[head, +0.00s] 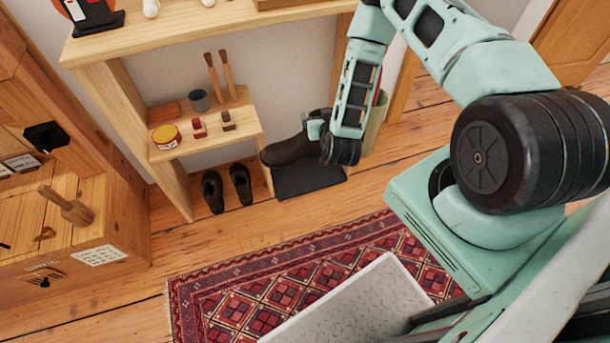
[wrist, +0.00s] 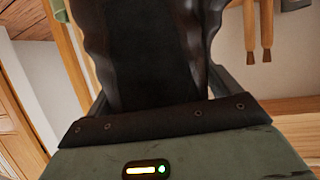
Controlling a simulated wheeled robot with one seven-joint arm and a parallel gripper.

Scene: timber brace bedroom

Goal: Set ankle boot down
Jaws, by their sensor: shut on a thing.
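A dark brown ankle boot (head: 288,150) is held in my gripper (head: 318,130), with its toe pointing left in the head view. The boot is above a dark grey mat (head: 308,182) on the floor; I cannot tell whether its sole touches anything. In the wrist view the boot's dark shaft (wrist: 155,50) fills the middle, between the fingers of my gripper. The fingertips are largely hidden by the boot and by my arm.
A small wooden shelf (head: 243,127) left of the boot carries a yellow tin, brushes and other small items. A pair of dark shoes (head: 226,188) stands on the floor below it. A green bin (head: 375,125) is partly hidden behind my arm. A red patterned rug (head: 240,300) lies in front.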

